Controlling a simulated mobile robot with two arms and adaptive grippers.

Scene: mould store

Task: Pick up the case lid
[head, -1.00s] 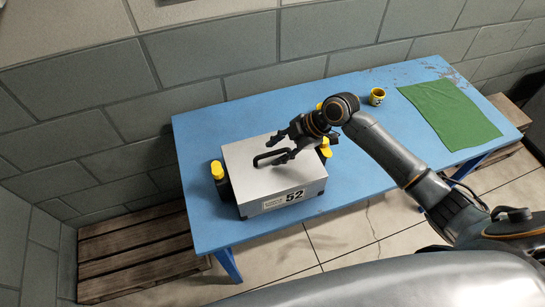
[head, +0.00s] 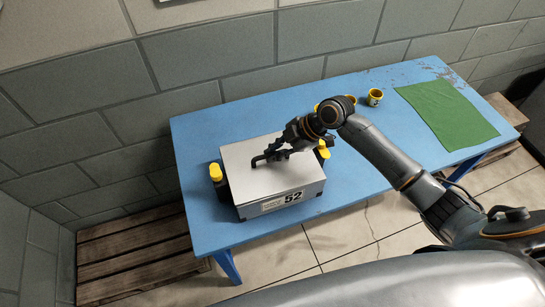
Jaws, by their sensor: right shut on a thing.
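The case lid (head: 250,182) is a light grey top on a case marked 52 (head: 285,200), which stands on the blue table. A black handle (head: 260,160) rises from the top of the lid. My right gripper (head: 276,153) is shut on this handle, its fingers covering part of it. The lid appears to sit flat on the case; I see no gap. My left gripper is not in view.
Black bottles with yellow caps stand close to the case, one at its left (head: 216,173) and others at its right and behind my arm.

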